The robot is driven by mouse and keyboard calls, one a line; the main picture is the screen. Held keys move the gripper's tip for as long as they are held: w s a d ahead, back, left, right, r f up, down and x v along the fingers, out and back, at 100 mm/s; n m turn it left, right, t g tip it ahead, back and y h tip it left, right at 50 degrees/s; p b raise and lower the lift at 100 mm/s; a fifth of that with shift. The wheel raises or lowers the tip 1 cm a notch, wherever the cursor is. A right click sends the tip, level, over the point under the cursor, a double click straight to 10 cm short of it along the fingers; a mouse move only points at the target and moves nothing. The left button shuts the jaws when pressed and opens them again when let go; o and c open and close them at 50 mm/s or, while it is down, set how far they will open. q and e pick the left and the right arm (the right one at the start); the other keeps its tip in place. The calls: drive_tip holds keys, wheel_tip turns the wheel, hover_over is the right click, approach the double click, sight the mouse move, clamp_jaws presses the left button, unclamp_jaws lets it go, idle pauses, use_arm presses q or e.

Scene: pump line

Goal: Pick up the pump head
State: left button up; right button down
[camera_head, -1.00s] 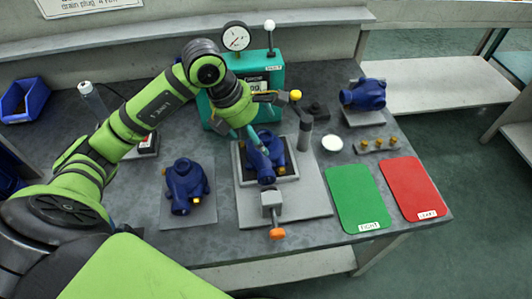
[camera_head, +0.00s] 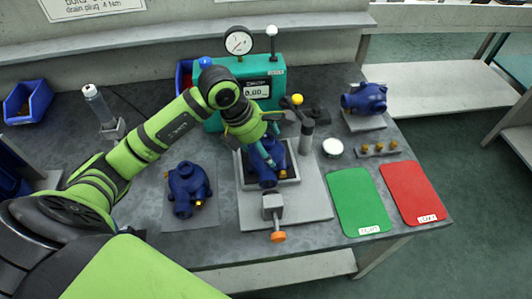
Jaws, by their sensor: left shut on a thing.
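A blue pump head (camera_head: 268,168) sits in the grey square tray of the clamping fixture (camera_head: 305,206), in the middle of the bench. My left gripper (camera_head: 259,147) reaches down over it from behind and is shut on it. The wrist hides the upper part of the pump head and most of the fingers. I cannot tell whether the pump head is clear of the tray. A second blue pump head (camera_head: 187,187) lies on a grey plate to the left. A third one (camera_head: 366,97) stands on a plate at the back right. My right gripper is not in view.
A teal test box (camera_head: 262,85) with a dial gauge (camera_head: 238,41) stands behind the fixture. A yellow-knobbed post (camera_head: 297,100) rises close to my wrist. Green (camera_head: 358,200) and red (camera_head: 412,190) mats lie clear at the right. A clamp with an orange knob (camera_head: 278,237) is in front.

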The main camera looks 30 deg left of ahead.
sight(271, 142)
use_arm(q)
drive_tip(key=shift+w+r, duration=0.15)
drive_tip(key=shift+r, duration=0.1)
drive_tip(key=shift+r, duration=0.25)
drive_tip(key=c, duration=0.4)
drive_tip(key=shift+w+d+r, duration=0.1)
drive_tip(key=shift+r, duration=0.25)
wheel_tip(271, 142, up, 3)
drive_tip(key=shift+f, duration=0.15)
drive_tip(key=s+d+r, duration=0.1)
drive_tip(key=d+r, duration=0.1)
drive_tip(key=d, duration=0.1)
drive_tip(key=s+d+r, duration=0.2)
drive_tip(key=d, duration=0.2)
drive_tip(key=s+d+r, duration=0.1)
drive_tip(key=d+r, duration=0.2)
drive_tip(key=shift+s+d+b, duration=0.25)
drive_tip(key=shift+d+b, duration=0.05)
drive_tip(key=shift+b, duration=0.1)
drive_tip(key=shift+r+p, duration=1.9)
drive_tip(key=shift+r, duration=1)
